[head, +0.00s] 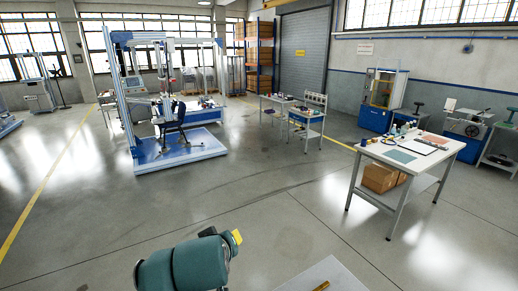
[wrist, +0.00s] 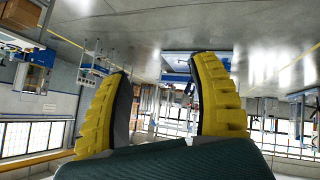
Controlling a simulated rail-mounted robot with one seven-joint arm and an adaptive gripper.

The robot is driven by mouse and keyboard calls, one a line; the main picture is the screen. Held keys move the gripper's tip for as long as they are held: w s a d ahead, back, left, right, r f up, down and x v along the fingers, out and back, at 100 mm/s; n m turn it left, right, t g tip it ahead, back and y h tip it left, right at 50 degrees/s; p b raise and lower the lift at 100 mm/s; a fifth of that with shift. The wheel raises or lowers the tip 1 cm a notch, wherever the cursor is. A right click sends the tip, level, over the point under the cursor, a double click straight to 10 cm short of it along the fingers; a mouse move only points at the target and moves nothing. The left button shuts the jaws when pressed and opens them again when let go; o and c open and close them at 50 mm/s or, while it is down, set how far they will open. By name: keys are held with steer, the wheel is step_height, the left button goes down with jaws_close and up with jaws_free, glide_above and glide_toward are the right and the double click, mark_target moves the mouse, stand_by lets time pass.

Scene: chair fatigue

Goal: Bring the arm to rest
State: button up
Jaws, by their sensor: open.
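My gripper shows in the wrist view (wrist: 165,100) with its two yellow ribbed fingers wide apart. Nothing is between them except the distant workshop, which appears upside down. In the head view my teal arm (head: 185,267) is low at the bottom middle, with a yellow finger (head: 237,237) at its right end. The rest of the gripper is hidden there. The gripper touches nothing that I can see.
A white worktable (head: 440,161) with small items is at the right. A light surface (head: 318,276) lies at the bottom, right of my arm. The floor between is clear.

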steer(key=s+d+r+m+t+h, duration=0.1)
steer(key=s+d+r+m+t, duration=0.2)
steer(key=s+d+r+t, duration=0.65)
steer(key=s+d+r+m+t, duration=0.3)
steer(key=s+d+r, duration=0.3)
steer(key=s+r, duration=0.7)
step_height(320, 180, up, 14)
steer(key=p, duration=1.3)
steer(key=shift+d, duration=0.25)
steer(key=shift+r, duration=0.1)
